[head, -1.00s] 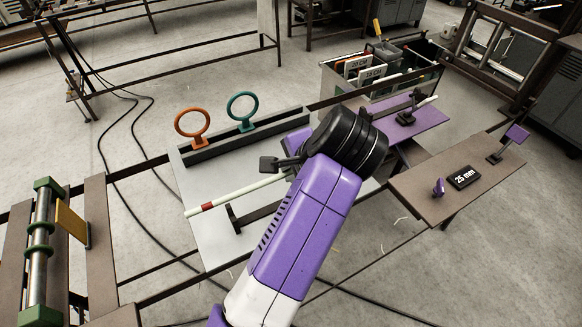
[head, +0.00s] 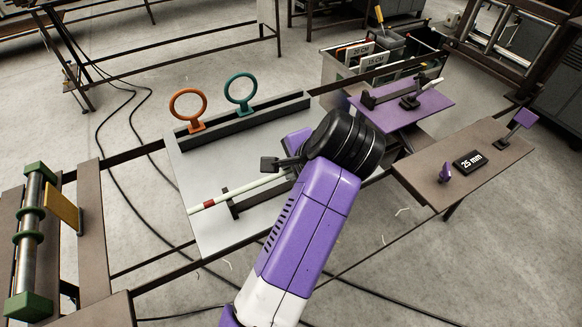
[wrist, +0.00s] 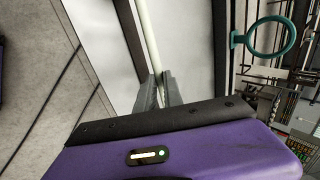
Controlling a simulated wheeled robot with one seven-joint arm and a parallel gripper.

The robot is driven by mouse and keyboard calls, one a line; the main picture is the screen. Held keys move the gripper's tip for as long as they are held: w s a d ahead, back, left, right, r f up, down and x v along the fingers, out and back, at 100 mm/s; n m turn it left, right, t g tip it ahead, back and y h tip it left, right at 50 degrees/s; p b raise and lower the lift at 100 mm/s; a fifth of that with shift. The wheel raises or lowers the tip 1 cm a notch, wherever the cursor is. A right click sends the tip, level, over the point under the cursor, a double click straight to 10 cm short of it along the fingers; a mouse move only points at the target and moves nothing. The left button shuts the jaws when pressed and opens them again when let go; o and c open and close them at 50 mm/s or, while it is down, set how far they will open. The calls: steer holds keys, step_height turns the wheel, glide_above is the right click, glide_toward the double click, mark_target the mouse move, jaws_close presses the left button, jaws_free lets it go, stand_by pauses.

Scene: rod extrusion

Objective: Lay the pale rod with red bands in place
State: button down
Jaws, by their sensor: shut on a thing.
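The pale rod (head: 250,186) with a red band slants over the grey plate (head: 205,165) in the head view. Its left end reaches near the plate's left edge, and its right part is hidden behind my purple arm. A dark bracket bar (head: 234,207) lies close by; I cannot tell whether the rod touches it. In the wrist view my gripper (wrist: 159,80) is shut on the rod (wrist: 148,35), which runs away between the fingers beside a dark bar (wrist: 129,35).
An orange ring (head: 188,104) and a teal ring (head: 240,89) stand on a dark rail (head: 232,125) at the plate's back. Right are a purple table (head: 428,107) with a bracket and a brown table (head: 415,175) with a 25 mm sign (head: 468,160). A roller (head: 28,235) stands left.

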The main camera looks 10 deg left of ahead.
stand_by(0.3)
steer(key=c, duration=1.4)
jaws_free()
steer(key=shift+b+v, duration=0.3)
steer(key=shift+v, duration=3.6)
